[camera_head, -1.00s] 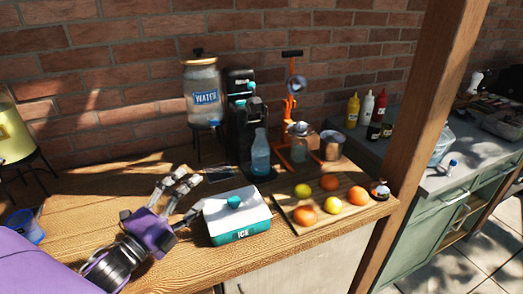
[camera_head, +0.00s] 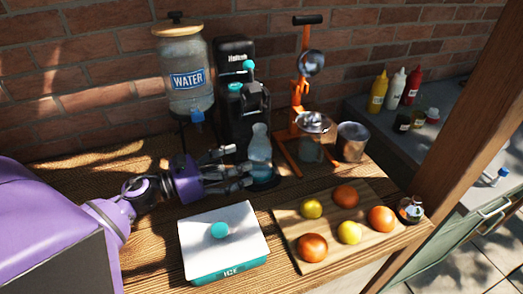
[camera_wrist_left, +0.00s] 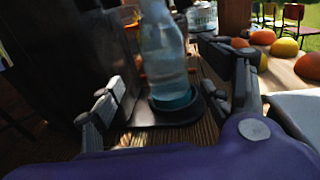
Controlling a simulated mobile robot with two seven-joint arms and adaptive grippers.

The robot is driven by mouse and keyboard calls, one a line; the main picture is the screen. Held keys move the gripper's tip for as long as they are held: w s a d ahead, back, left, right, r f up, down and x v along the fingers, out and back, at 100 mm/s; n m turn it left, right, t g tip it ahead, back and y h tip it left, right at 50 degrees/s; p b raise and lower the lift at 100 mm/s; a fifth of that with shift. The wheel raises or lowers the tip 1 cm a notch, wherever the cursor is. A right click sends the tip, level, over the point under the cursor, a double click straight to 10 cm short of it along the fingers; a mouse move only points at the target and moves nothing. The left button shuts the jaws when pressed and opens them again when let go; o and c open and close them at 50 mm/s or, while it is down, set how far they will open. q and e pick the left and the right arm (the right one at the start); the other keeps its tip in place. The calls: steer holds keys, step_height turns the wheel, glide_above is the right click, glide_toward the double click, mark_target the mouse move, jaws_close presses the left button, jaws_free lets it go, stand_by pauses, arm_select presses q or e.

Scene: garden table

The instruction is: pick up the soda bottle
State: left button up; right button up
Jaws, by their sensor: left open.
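The soda bottle (camera_head: 260,147) is clear and pale blue. It stands upright at the foot of the black soda machine (camera_head: 236,75). My left gripper (camera_head: 240,168) is open, with its fingers pointing right at the bottle's lower part. In the left wrist view the bottle (camera_wrist_left: 165,55) rises ahead, between the two spread fingers in the picture, above a teal ring on the machine's black base (camera_wrist_left: 165,115). Its top is cut off there. I cannot tell whether a finger touches it. My right gripper is not in view.
A white-and-teal ice box (camera_head: 240,240) stands in front of my left arm. A board (camera_head: 330,245) with oranges and lemons lies right of it. An orange juice press (camera_head: 303,85) stands right of the bottle, and a water dispenser (camera_head: 188,100) stands behind the arm.

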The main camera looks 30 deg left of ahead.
mark_target(249, 157)
arm_select(q)
steer(key=shift+w+d+r, duration=0.35)
steer(key=shift+w+d, duration=0.15)
steer(key=shift+d, duration=0.15)
steer(key=p+x, duration=0.2)
steer(key=x, duration=0.3)
steer(key=shift+w+d+f, duration=0.15)
steer(key=shift+d, duration=0.05)
steer(key=shift+c, duration=0.2)
jaws_close()
